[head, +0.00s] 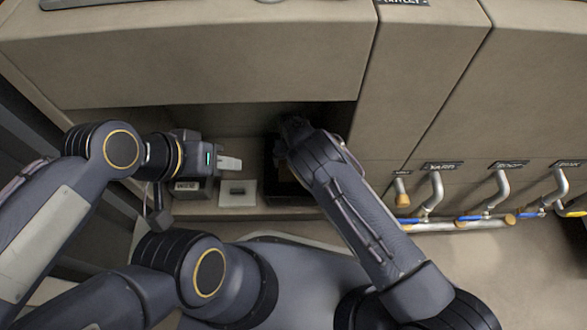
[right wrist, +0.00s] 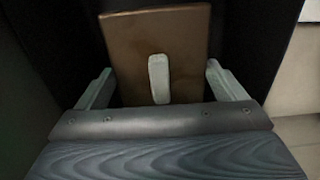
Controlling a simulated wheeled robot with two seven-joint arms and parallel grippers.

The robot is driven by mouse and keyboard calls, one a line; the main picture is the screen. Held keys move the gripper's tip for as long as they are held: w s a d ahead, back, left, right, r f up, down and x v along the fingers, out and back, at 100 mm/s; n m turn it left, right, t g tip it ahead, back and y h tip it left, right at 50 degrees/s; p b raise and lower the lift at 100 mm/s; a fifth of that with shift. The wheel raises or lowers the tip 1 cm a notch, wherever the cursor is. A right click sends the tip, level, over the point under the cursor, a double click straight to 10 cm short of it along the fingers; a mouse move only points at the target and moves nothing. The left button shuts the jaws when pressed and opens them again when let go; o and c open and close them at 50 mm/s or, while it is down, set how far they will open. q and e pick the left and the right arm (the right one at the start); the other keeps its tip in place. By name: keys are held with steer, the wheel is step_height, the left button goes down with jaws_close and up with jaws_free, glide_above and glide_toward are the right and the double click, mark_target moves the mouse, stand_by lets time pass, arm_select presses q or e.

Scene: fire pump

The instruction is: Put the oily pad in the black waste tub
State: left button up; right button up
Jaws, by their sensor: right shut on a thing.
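The oily pad (right wrist: 190,45) is a flat brown piece with a pale grey tab in its middle. In the right wrist view it is between the two pale fingers of my right gripper (right wrist: 160,80), which is shut on it. Dark walls of the black waste tub (head: 271,172) stand around the pad. In the head view the tub is in the low recess, and my right forearm reaches into it, hiding the right gripper and most of the tub. My left gripper (head: 230,163) is left of the tub, pointing right; its finger gap is not clear.
A grey labelled box (head: 190,187) sits below my left gripper. A pale plate with a dark block (head: 238,190) lies between it and the tub. The cabinet overhangs the recess. Pipes with handles (head: 435,190) run along the right.

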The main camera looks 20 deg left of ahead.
step_height(320, 180, down, 4)
steer(key=shift+b, duration=0.95)
steer(key=shift+r, duration=0.15)
steer(key=shift+f, duration=0.2)
steer(key=o, duration=0.7)
steer(key=shift+o, duration=0.2)
steer(key=shift+r, duration=0.1)
step_height(320, 180, up, 8)
steer(key=p, duration=0.3)
steer(key=shift+f+p, duration=0.2)
steer(key=shift+p, duration=0.2)
